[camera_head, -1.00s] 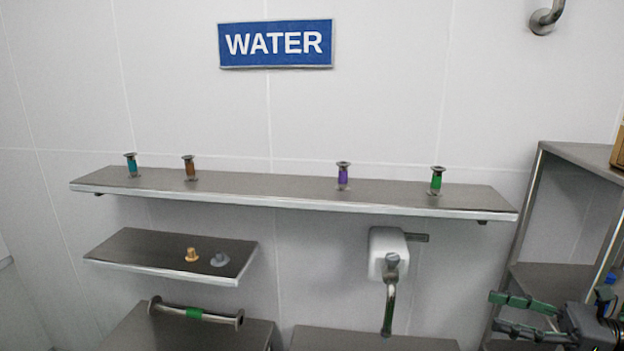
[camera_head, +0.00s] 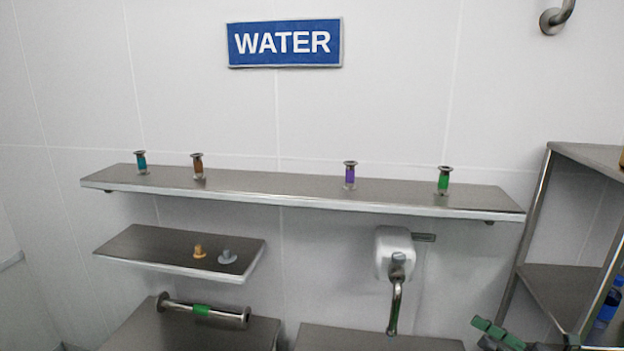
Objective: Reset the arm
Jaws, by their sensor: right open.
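My right gripper (camera_head: 488,336) shows at the bottom edge, right of centre, with only its green-padded finger parts in view. It is open and nothing shows between its fingers. It is low, right of the tap and in front of the metal rack. The rest of the right arm is out of the picture. My left gripper is not in view.
A long wall shelf (camera_head: 270,190) holds spools with teal, brown, purple and green bands. A lower shelf (camera_head: 140,249) holds an orange and a grey knob. A green-banded pipe (camera_head: 228,317) lies on a counter. A white tap unit (camera_head: 393,250) and metal rack (camera_head: 550,280) stand right.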

